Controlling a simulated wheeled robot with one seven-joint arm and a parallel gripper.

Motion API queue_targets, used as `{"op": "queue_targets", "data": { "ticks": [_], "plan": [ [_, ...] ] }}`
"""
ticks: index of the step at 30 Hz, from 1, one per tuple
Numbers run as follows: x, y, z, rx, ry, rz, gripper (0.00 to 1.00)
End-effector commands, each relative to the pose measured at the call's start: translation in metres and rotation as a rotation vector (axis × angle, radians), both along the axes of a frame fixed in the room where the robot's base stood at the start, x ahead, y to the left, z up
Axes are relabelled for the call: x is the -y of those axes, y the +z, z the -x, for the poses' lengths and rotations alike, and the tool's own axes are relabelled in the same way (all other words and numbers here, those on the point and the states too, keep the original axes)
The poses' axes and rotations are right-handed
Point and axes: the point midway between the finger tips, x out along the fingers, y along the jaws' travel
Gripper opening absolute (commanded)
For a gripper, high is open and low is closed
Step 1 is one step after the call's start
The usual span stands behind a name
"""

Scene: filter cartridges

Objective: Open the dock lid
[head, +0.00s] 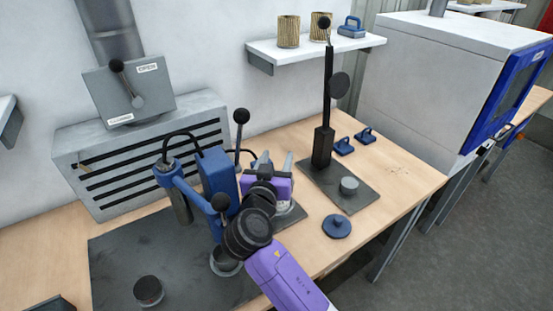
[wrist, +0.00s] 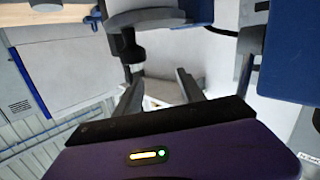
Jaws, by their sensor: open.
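A blue and grey bench device (head: 222,178) stands on a dark mat, with black-knobbed levers and a round socket (head: 226,262) at its foot. I cannot tell for certain which part is the dock lid; my arm hides part of the device. My gripper (head: 276,160) is beside the device, on its right, with its fingers raised. In the wrist view my gripper (wrist: 160,88) has its two dark fingers apart with nothing clearly held between them. A dark upright part (wrist: 130,50) is close to the left finger, and blue parts (wrist: 288,50) fill the upper right.
A black stand (head: 323,145) on a dark plate is right of the device. A blue knobbed disc (head: 336,226) lies at the table's front. A slotted grey box (head: 150,160) stands behind left. A shelf (head: 320,50) hangs above; a white machine (head: 430,75) stands right.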

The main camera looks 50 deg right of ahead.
Motion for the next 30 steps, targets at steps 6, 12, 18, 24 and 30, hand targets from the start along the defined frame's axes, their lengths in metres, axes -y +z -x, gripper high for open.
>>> {"op": "queue_targets", "data": {
  "ticks": [6,12,18,24,30],
  "plan": [
    [-0.011,-0.001,0.006,-0.001,0.001,0.000,0.47],
    [-0.041,0.002,0.021,0.001,0.003,-0.001,0.47],
    [-0.062,0.005,0.034,-0.001,0.002,0.000,0.47],
    [-0.068,0.007,0.038,0.000,0.000,0.001,0.47],
    [-0.068,0.008,0.037,0.000,0.000,0.000,0.47]
  ]
}}
